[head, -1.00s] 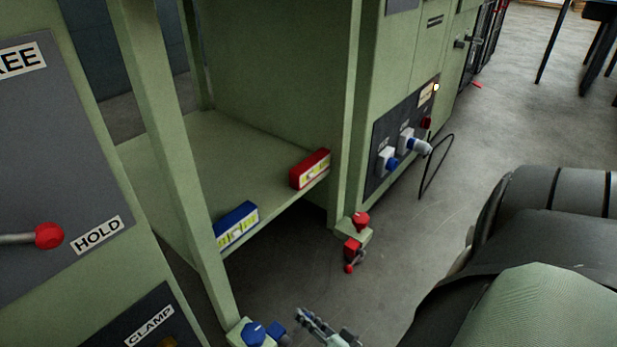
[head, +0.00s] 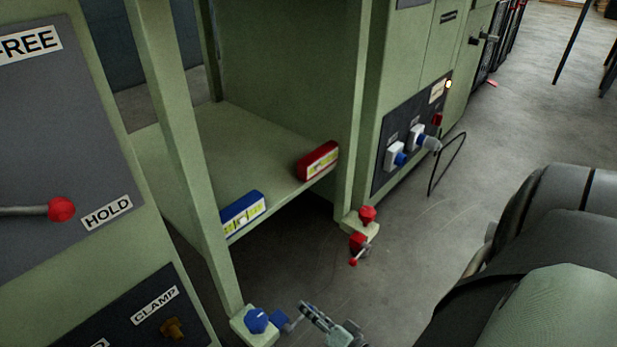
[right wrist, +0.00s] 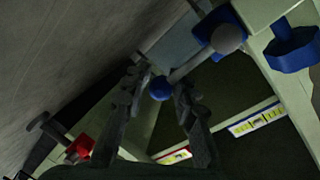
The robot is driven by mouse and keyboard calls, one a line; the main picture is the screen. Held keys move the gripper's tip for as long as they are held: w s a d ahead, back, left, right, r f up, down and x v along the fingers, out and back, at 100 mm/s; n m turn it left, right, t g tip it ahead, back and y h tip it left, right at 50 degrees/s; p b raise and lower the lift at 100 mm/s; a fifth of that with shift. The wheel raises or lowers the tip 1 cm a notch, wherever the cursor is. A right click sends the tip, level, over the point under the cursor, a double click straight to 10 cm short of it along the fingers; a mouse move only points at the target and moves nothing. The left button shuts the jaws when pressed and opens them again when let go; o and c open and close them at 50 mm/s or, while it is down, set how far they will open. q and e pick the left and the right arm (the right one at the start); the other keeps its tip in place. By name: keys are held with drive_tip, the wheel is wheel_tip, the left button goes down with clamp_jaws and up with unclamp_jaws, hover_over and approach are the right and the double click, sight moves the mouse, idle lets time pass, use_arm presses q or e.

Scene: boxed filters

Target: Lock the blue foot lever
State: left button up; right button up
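The blue foot lever (right wrist: 194,66) shows in the right wrist view as a pale rod with a blue ball (right wrist: 160,88) at its end and a blue hub. In the head view its blue part (head: 281,318) sits low by the frame's front leg, beside a blue knob (head: 257,320). My right gripper (head: 310,309) is close to the lever, low in the head view. In the right wrist view my right gripper (right wrist: 157,84) is open, with the blue ball between its fingertips; whether they touch cannot be told. My left gripper is not in view.
A red foot lever (head: 357,247) and red knob (head: 367,214) are at the other leg. A blue box (head: 242,212) and a red box (head: 318,161) lie on the green shelf (head: 262,150). A panel with a red-ball handle (head: 61,209) stands left.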

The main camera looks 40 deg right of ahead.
drive_tip(key=shift+o, duration=1.3)
drive_tip(key=shift+s, duration=0.1)
drive_tip(key=s+r, duration=0.2)
drive_tip(key=s, duration=0.9)
drive_tip(key=shift+s, duration=0.3)
drive_tip(key=shift+a, duration=0.1)
